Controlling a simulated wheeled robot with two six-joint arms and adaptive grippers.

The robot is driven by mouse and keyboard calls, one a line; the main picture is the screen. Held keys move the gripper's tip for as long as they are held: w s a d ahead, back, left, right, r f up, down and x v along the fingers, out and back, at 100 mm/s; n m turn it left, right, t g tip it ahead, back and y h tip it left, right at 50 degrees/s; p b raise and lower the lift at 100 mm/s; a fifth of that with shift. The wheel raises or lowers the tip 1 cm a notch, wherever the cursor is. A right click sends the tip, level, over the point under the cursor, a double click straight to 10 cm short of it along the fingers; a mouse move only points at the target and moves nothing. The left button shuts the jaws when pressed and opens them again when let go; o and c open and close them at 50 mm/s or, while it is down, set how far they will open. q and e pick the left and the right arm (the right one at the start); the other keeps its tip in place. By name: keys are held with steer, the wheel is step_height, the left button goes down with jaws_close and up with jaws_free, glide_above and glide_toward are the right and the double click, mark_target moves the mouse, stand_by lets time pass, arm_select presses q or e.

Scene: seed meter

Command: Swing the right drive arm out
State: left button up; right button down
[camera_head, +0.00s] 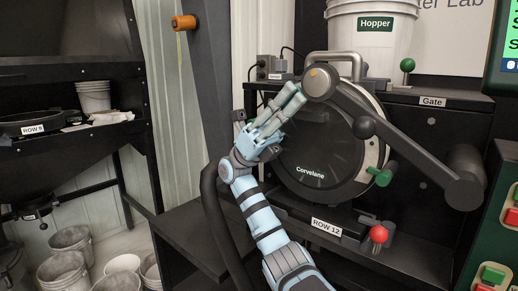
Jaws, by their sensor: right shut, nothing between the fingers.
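A dark grey drive arm (405,143) slants down to the right across the front of the round Corvelane meter (318,150). Its upper left end is a round grey hub (320,82) with a small orange mark. Its lower right end carries a thick dark cylinder (466,165). My right gripper (294,95) is shut and empty, in front of the meter's upper left rim. Its fingertips point up and right, just left of the hub. I cannot tell whether they touch it. My left gripper is not in view.
A white bucket labelled Hopper (374,25) stands above the meter. A green knob (380,176) sits at the meter's lower right, and a red ball knob (379,234) beside the ROW 12 label. A metal handle (333,58) arches over the top. Buckets (71,240) stand at left.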

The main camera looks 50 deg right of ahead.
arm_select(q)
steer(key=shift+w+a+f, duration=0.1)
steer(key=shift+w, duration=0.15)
arm_select(e)
steer(key=w+v, duration=0.1)
steer(key=v, duration=0.9)
steer(key=shift+r, duration=0.35)
